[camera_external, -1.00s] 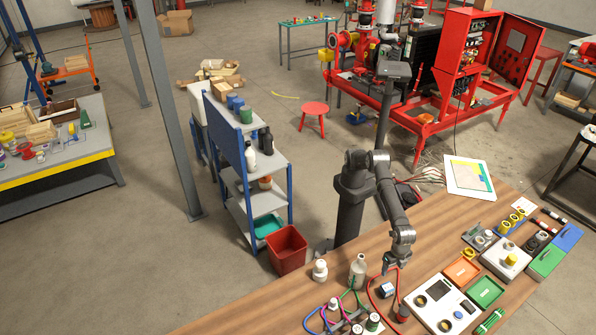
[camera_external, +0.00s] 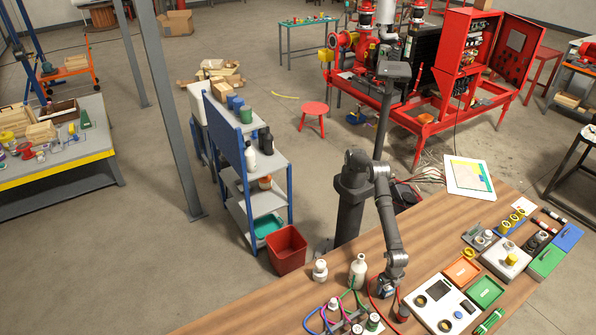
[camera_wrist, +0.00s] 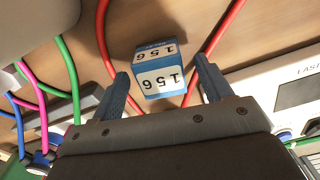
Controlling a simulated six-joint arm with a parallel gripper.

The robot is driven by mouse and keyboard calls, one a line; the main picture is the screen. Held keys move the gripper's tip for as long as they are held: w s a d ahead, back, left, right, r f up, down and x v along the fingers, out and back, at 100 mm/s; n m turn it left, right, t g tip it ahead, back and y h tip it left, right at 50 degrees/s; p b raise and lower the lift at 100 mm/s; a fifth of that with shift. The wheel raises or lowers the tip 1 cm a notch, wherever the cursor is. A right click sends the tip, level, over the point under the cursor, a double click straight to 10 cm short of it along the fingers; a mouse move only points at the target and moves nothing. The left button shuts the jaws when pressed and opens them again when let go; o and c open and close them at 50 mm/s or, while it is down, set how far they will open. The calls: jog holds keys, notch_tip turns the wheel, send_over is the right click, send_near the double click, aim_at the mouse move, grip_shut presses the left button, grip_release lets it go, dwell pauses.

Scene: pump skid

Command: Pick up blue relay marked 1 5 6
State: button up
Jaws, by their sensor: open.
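The blue relay (camera_wrist: 158,69) with white labels reading 1 5 6 sits on the wooden table (camera_wrist: 135,18) in the wrist view, upside down in the picture. My gripper (camera_wrist: 160,75) is open, with one finger to the left of the relay and one to its right. Both fingers appear apart from it, with clear gaps. In the external view my gripper (camera_external: 386,287) is low over the table by the white bottle, and the relay is mostly hidden there by it.
A red cable loop (camera_wrist: 218,42) runs on both sides of the relay. Green and pink cables (camera_wrist: 55,80) lie to the left. A white instrument panel (camera_external: 442,303) stands close on the right. A white bottle (camera_external: 358,270) stands just left of my gripper.

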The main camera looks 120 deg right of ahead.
aim_at(387, 290)
notch_tip(387, 290, down, 3)
jog(key=c, duration=1.1)
jog(key=shift+r, duration=0.1)
jog(key=shift+c, duration=0.2)
